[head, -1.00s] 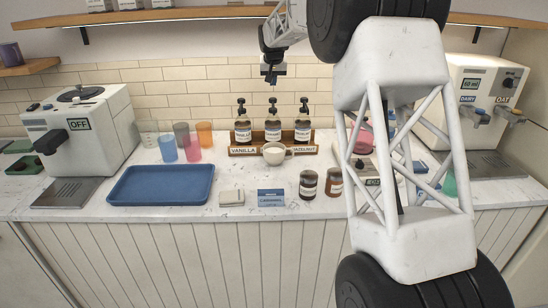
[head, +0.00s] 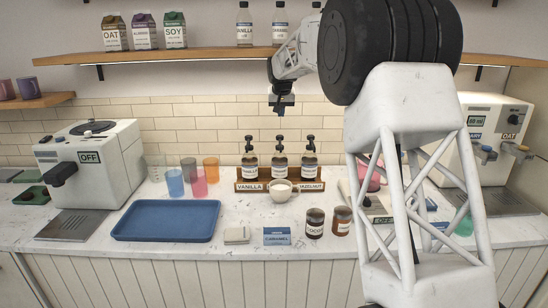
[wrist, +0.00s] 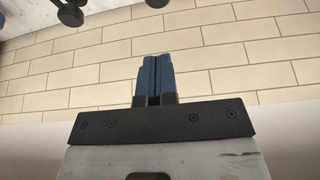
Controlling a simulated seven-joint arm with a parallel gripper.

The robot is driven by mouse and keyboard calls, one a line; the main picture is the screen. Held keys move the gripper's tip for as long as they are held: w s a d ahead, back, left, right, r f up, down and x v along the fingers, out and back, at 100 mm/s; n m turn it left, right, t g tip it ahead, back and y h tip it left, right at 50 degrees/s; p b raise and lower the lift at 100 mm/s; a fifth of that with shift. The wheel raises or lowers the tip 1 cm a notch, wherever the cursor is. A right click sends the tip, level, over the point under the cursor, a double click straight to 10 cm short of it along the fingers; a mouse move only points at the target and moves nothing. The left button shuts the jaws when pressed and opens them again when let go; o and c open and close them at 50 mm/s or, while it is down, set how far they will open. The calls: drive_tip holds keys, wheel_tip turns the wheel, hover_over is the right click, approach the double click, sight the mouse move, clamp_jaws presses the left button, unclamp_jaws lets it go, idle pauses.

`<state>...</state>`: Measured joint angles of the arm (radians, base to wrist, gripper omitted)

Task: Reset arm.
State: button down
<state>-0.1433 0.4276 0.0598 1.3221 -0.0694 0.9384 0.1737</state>
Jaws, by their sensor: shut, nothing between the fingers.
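My gripper (head: 283,106) hangs in the air in front of the tiled back wall, above the syrup bottles and below the upper shelf in the head view. In the wrist view my gripper (wrist: 154,78) shows its two blue-faced fingers closed together with nothing between them. It touches nothing. My white and black arm covers much of the right side of the head view and hides part of the counter there.
Pump bottles (head: 280,165) stand in a wooden rack behind a white cup (head: 281,190). A blue tray (head: 166,239), coloured cups (head: 199,184) and jars (head: 315,223) are on the counter. A coffee machine (head: 88,165) stands left, a milk dispenser (head: 487,115) right. The upper shelf (head: 190,56) holds cartons and bottles.

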drive_tip(key=s+d+r, duration=0.1)
drive_tip(key=s+d, duration=0.2)
drive_tip(key=s, duration=0.9)
drive_tip(key=s+d+r+g, duration=0.15)
drive_tip(key=s+d, duration=0.25)
drive_tip(key=s, duration=0.9)
drive_tip(key=s+d+r+t, duration=0.1)
drive_tip(key=s+d, duration=0.2)
drive_tip(key=s, duration=0.9)
drive_tip(key=s+d+f, duration=0.1)
drive_tip(key=s+f, duration=0.3)
drive_tip(key=s, duration=0.7)
drive_tip(key=s+d+f+g, duration=0.1)
drive_tip(key=s+f, duration=0.4)
drive_tip(key=s, duration=0.7)
drive_tip(key=s+d+f, duration=0.2)
drive_tip(key=s+f, duration=0.3)
drive_tip(key=s, duration=0.7)
drive_tip(key=shift+s, duration=0.2)
